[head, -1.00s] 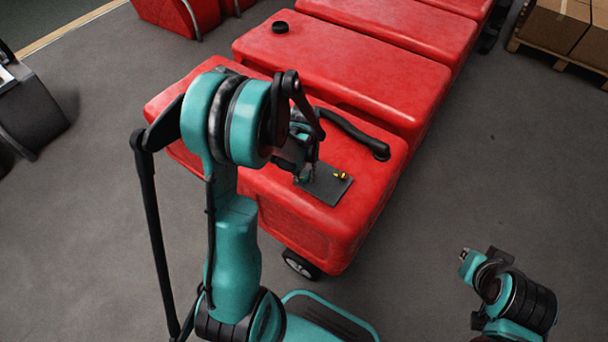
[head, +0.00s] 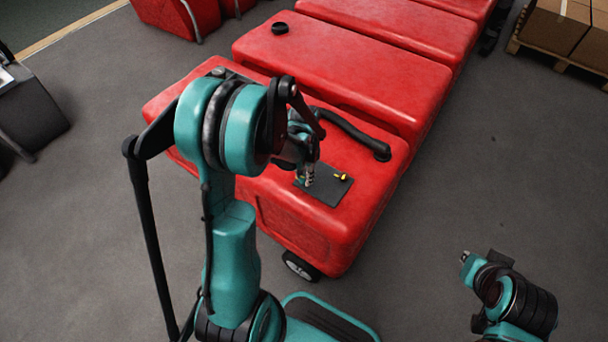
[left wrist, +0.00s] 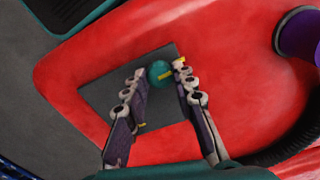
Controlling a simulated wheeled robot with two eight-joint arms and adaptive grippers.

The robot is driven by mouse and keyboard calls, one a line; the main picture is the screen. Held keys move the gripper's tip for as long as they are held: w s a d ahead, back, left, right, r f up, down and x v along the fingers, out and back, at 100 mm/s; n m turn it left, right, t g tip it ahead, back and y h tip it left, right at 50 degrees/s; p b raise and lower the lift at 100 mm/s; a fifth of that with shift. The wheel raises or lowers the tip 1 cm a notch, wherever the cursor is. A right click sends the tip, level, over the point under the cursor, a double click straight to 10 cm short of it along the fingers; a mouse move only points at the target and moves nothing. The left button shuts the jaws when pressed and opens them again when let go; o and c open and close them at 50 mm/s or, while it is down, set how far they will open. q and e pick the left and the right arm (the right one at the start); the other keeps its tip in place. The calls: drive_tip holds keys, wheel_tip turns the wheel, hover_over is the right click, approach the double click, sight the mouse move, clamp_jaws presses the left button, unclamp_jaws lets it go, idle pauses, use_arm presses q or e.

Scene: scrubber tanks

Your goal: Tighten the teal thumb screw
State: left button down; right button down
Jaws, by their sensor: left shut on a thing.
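The plate also shows in the head view (head: 327,190). My left gripper (head: 308,183) is over the plate's left part and hides most of the screw there. In the left wrist view my left gripper (left wrist: 158,72) has one finger on each side of the knob and is shut on it. My right gripper (head: 465,257) is off to the right, away from the tank, too small to tell its jaw state.
A small yellow part (head: 341,176) sits on the plate to the right of my left gripper. A black hose (head: 352,132) curves over the tank (head: 375,190) behind the plate. More red tanks (head: 340,70) stand behind. Grey floor is free on the right.

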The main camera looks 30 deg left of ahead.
use_arm(q)
drive_tip(key=shift+w, duration=0.1)
idle(0.3)
drive_tip(key=c, duration=1.2)
unclamp_jaws()
wheel_tip(320, 180, up, 12)
drive_tip(key=shift+r, duration=0.1)
drive_tip(key=s+d+r+n+t, duration=0.1)
drive_tip(key=s+d+t, duration=0.1)
drive_tip(key=s+d, duration=0.1)
drive_tip(key=s+d+r+n+t, duration=0.1)
drive_tip(key=s+d+r+t, duration=0.1)
drive_tip(key=s+d, duration=0.2)
drive_tip(key=s+d+r+n+t, duration=0.1)
drive_tip(key=s+d+r+t, duration=0.1)
drive_tip(key=s+d+t, duration=0.1)
drive_tip(key=shift+s+d+n, duration=0.3)
drive_tip(key=shift+s+d, duration=0.05)
drive_tip(key=shift+s, duration=0.35)
